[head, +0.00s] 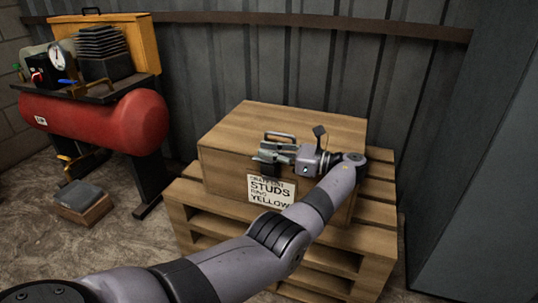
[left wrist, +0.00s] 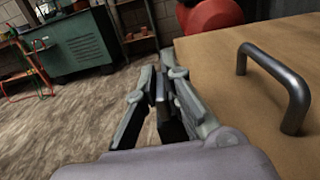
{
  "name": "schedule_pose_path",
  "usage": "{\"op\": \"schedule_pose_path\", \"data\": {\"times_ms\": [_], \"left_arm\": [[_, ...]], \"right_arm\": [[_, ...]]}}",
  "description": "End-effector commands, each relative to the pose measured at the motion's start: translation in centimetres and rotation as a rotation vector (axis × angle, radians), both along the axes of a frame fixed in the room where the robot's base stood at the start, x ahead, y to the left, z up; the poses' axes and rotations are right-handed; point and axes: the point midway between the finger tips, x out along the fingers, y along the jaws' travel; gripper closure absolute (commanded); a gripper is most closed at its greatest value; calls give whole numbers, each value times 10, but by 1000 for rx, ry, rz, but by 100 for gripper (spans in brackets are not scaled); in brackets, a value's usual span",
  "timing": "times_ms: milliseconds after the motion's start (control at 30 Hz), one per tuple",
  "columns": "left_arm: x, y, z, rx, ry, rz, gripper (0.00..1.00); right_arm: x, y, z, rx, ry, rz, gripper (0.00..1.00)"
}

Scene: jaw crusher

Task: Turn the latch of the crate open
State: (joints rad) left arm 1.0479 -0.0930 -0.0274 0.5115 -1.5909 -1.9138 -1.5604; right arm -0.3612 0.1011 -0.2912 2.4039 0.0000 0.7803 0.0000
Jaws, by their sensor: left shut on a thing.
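The wooden crate (head: 318,127) sits on a pallet, with a label reading STUDS and YELLOW on its front. A grey metal handle stands on its lid (left wrist: 283,82); the handle also shows in the head view (head: 280,135). My left gripper (head: 264,156) is at the crate's front upper edge, just in front of the handle. In the left wrist view its fingers (left wrist: 160,92) are close together beside the crate's edge. It is shut on the latch, which the fingers hide almost wholly; its angle cannot be told. My right gripper is not in view.
The wooden pallet (head: 200,222) stands against the corrugated wall. A red compressor tank (head: 95,120) stands at the left, with a small box (head: 82,203) on the floor before it. A green cabinet (left wrist: 75,42) shows in the left wrist view. Open floor lies between.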

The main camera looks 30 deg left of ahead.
Motion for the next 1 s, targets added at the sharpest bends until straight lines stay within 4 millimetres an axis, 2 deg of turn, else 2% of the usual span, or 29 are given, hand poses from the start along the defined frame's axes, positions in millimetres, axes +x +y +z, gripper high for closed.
{"op": "schedule_pose_path", "data": {"times_ms": [433, 467, 733, 1000], "left_arm": [[-2, 0, -3, -4, 5, 8, 100], [-2, 0, -3, -4, 5, 8, 90], [-1, 0, -1, -2, 3, 5, 72], [0, 0, 0, -1, 1, 4, 72]], "right_arm": [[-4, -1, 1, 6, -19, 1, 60], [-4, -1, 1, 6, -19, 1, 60], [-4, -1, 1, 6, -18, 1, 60], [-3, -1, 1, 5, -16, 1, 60]]}}
